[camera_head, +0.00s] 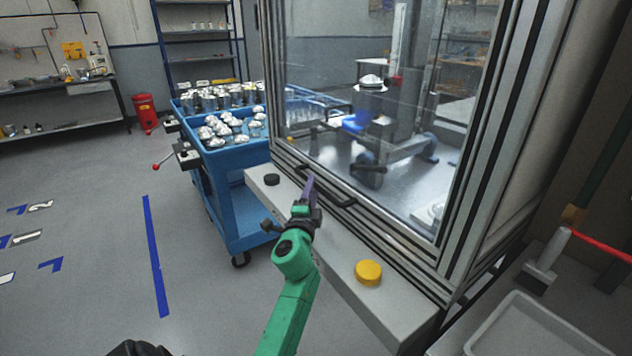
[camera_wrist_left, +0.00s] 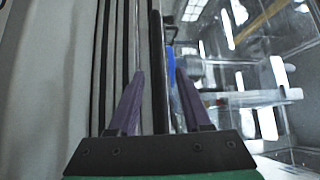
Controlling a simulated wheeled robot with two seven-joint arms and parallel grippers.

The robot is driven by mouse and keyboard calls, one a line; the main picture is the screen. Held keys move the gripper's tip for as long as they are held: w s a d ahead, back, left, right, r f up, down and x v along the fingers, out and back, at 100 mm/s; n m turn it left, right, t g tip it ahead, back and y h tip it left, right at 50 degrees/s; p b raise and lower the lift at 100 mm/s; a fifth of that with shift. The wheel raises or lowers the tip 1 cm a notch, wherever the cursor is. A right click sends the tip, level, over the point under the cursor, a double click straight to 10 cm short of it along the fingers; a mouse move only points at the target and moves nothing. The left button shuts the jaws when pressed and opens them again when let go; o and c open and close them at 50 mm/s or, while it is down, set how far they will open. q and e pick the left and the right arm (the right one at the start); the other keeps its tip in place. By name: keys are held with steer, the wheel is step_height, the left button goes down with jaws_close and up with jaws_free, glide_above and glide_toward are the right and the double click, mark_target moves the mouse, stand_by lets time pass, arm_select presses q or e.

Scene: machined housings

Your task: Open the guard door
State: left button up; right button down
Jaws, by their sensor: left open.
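The guard door (camera_head: 345,130) is a clear panel in a metal frame on the machine enclosure. Its lower edge appears to be down at the sill. A black bar handle (camera_head: 340,203) sits low on the door. My left gripper (camera_head: 310,187), with purple fingers on a green arm, is just left of the handle in the head view. In the left wrist view its two fingers (camera_wrist_left: 159,75) are apart, with dark frame strips and a black part (camera_wrist_left: 169,32) beyond them. I cannot tell whether it touches the handle.
A grey ledge (camera_head: 345,262) below the door carries a yellow button (camera_head: 368,273) and a black button (camera_head: 271,180). A blue cart (camera_head: 235,205) with metal parts stands left of the enclosure. A pale tray (camera_head: 535,325) is at lower right. The floor at left is open.

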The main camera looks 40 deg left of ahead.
arm_select(q)
steer(key=x, duration=0.3)
steer(key=shift+a, duration=0.1)
jaws_close()
steer(key=shift+f, duration=0.1)
stand_by(1.2)
